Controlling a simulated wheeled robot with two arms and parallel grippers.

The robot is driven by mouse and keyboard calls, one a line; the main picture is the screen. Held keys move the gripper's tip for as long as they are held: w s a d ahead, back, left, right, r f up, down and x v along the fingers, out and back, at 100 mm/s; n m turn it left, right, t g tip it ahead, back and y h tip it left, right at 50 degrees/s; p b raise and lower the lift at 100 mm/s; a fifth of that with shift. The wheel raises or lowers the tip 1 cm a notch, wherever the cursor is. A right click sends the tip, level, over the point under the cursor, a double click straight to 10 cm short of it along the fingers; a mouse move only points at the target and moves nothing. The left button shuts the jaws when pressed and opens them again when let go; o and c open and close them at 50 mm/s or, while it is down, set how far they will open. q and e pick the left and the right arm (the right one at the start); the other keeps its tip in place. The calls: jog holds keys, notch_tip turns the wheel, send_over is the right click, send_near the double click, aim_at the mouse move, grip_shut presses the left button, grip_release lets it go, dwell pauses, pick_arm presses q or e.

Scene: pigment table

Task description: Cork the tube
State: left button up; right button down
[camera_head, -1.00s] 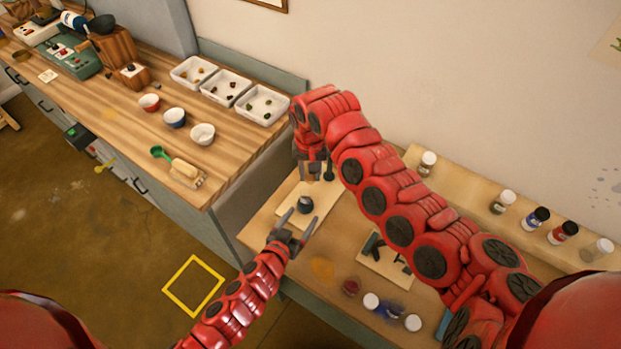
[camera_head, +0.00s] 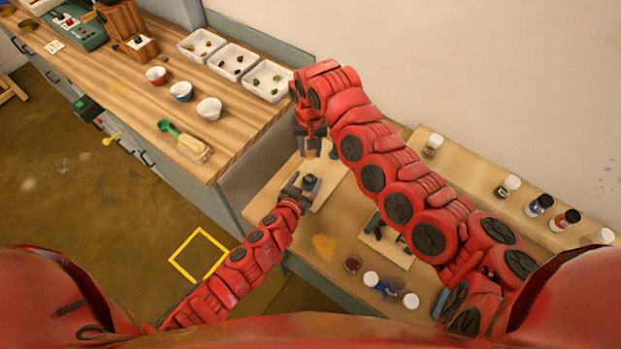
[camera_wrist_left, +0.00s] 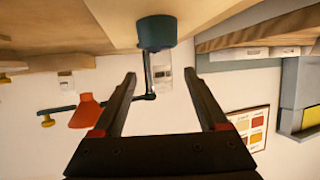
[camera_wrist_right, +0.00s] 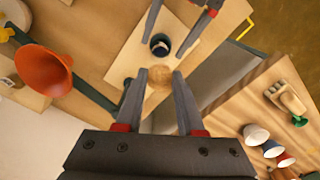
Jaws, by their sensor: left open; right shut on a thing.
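The tube (camera_wrist_left: 163,78) is clear glass and stands in a dark teal round holder (camera_head: 310,182). The holder (camera_wrist_right: 160,44) sits on a pale board (camera_head: 327,194). My left gripper (camera_head: 304,181) is open, with its fingers on either side of the holder; I cannot tell whether they touch it. In the left wrist view, the tube shows between and beyond the fingertips. My right gripper (camera_wrist_right: 162,76) is shut on a round tan cork (camera_wrist_right: 158,90). It is (camera_head: 314,151) behind the holder, apart from it. The tube's mouth is hard to make out.
A counter (camera_head: 150,105) at the left bears bowls, white trays (camera_head: 268,80) and a brush (camera_head: 194,148). A shelf (camera_head: 470,178) with jars runs along the wall at the right. Small jars (camera_head: 371,279) stand near the table's front. An orange funnel (camera_wrist_right: 45,70) shows in the right wrist view.

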aim_at(312, 172)
pick_arm(q)
jog(key=x, duration=0.5)
jog(key=shift+w, duration=0.2)
jog(key=shift+w+d+f, duration=0.3)
jog(key=shift+w+d, duration=0.05)
jog(key=shift+w, duration=0.2)
jog(key=shift+c, duration=0.3)
grip_shut()
dwell(0.5)
